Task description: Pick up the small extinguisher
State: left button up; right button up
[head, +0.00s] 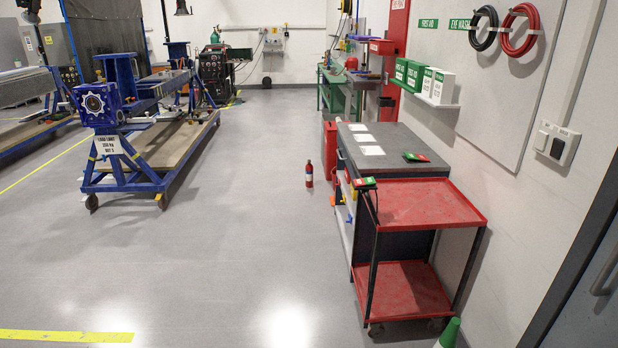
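Neither of my grippers shows in the head view.
A red two-shelf cart (425,204) and a grey-topped workbench (395,150) stand on the right along the wall. A blue wheeled jig frame (160,150) is at left. The floor between is clear.

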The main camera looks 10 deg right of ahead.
aim_at(309, 167)
jog(key=i, duration=8.75)
jog(key=i+j+z, duration=0.15)
jog(key=i+z, duration=0.3)
jog(key=i+j+z, duration=0.4)
jog(key=i+z, duration=0.15)
jog(key=z, duration=1.7)
